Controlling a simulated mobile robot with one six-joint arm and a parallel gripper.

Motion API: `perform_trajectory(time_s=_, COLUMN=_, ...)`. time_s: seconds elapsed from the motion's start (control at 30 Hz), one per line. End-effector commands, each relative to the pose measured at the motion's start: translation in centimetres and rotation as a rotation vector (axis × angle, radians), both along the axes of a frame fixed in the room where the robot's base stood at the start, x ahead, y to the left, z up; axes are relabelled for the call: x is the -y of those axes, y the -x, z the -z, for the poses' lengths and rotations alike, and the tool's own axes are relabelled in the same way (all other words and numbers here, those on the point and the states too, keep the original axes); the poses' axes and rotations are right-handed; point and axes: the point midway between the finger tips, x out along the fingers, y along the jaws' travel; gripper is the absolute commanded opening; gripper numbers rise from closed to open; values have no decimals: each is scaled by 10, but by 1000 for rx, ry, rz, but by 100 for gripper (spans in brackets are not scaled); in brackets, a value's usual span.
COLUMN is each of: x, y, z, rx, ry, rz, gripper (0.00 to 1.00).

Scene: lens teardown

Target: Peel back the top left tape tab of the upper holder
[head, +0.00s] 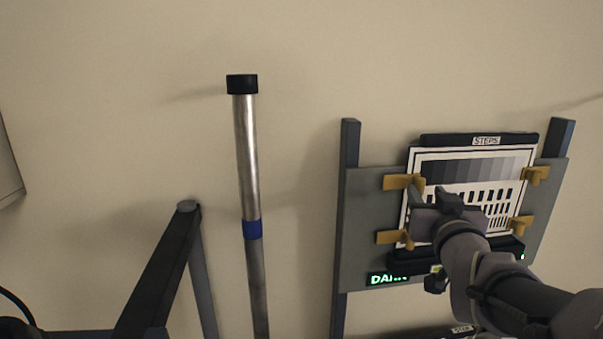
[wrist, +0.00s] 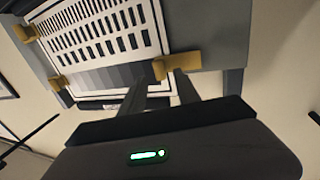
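The upper holder (head: 480,139), labelled STEPS, carries a test chart (head: 463,201) with grey steps and black bars. The top left tape tab (head: 400,181) is ochre and lies over the chart's left edge; it also shows in the wrist view (wrist: 177,65), where the picture is turned over. My gripper (head: 432,193) is in front of the chart's upper left, close by this tab. In the wrist view my gripper's two fingers (wrist: 158,86) stand apart, with the tab at the right fingertip. I cannot tell whether they touch.
Other ochre tabs sit at the lower left (head: 394,237), upper right (head: 535,175) and lower right (head: 520,226). A metal pole (head: 246,160) with a blue band stands left, with clear wall between.

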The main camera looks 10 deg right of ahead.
Motion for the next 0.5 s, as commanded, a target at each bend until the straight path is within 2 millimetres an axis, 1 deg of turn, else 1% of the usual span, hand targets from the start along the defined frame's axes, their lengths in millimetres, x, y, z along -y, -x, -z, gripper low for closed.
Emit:
perform_trajectory(time_s=0.03, x=2, y=-11, z=-2, rx=-3, ry=-2, rz=-1, gripper=38)
perform_trajectory(time_s=0.1, x=5, y=-24, z=-2, rx=-1, ry=0, rz=-1, gripper=38)
perform_trajectory(time_s=0.2, x=8, y=-35, z=-2, rx=-1, ry=0, rz=0, gripper=38)
perform_trajectory(time_s=0.33, x=10, y=-42, z=-1, rx=1, ry=0, rz=0, gripper=38)
perform_trajectory(time_s=0.5, x=10, y=-43, z=-1, rx=1, ry=0, rz=0, gripper=38)
